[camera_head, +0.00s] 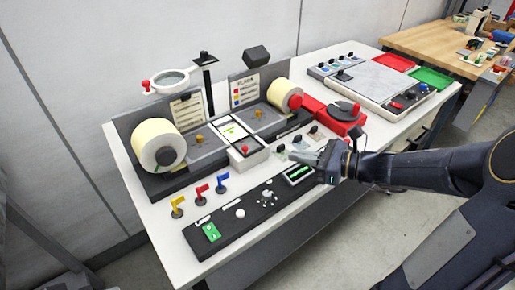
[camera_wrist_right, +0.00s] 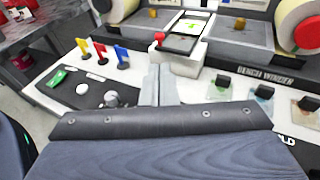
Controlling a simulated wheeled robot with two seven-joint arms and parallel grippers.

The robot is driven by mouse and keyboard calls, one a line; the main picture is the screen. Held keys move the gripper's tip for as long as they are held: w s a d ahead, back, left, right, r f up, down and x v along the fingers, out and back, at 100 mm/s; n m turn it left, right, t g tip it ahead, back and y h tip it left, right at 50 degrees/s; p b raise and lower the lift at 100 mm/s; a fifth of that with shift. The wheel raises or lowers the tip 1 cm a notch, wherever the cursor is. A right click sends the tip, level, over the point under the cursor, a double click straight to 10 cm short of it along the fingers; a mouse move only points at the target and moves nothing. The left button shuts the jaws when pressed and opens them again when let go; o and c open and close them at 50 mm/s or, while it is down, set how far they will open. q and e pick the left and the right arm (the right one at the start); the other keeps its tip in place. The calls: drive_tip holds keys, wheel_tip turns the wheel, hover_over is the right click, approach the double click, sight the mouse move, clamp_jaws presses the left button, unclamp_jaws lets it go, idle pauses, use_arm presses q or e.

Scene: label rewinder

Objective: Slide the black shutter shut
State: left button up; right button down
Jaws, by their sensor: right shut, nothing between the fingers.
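The white viewing box (camera_head: 240,143) sits between the two label rolls. Its lit window (camera_head: 234,130) is uncovered, with a green mark in it, inside a dark frame. A red knob (camera_head: 245,149) stands at the box's near end; it also shows in the right wrist view (camera_wrist_right: 159,37). I cannot clearly tell which dark part is the black shutter. My right gripper (camera_head: 293,155) is shut and empty, to the right of the box, above the bench. In the right wrist view its fingertips (camera_wrist_right: 160,72) point towards the box, apparently apart from the knob. My left gripper is not in view.
A black control panel (camera_head: 225,226) lies along the front edge. Small sample plates with black clips (camera_head: 315,131) lie near my right gripper. A red device (camera_head: 340,118) stands behind my right wrist.

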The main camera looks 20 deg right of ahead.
approach(238, 139)
drive_tip(key=s+a, duration=0.2)
drive_tip(key=a, duration=0.1)
drive_tip(key=shift+s+a+r, duration=0.25)
drive_tip(key=shift+a, duration=0.1)
drive_tip(key=w+a, duration=0.1)
drive_tip(key=w, duration=0.2)
drive_tip(key=w+a, duration=0.1)
drive_tip(key=w, duration=0.2)
drive_tip(key=w+a, duration=0.1)
drive_tip(key=w, duration=0.2)
drive_tip(key=shift+a, duration=0.15)
drive_tip(key=shift+w, duration=0.2)
drive_tip(key=shift+r, duration=0.25)
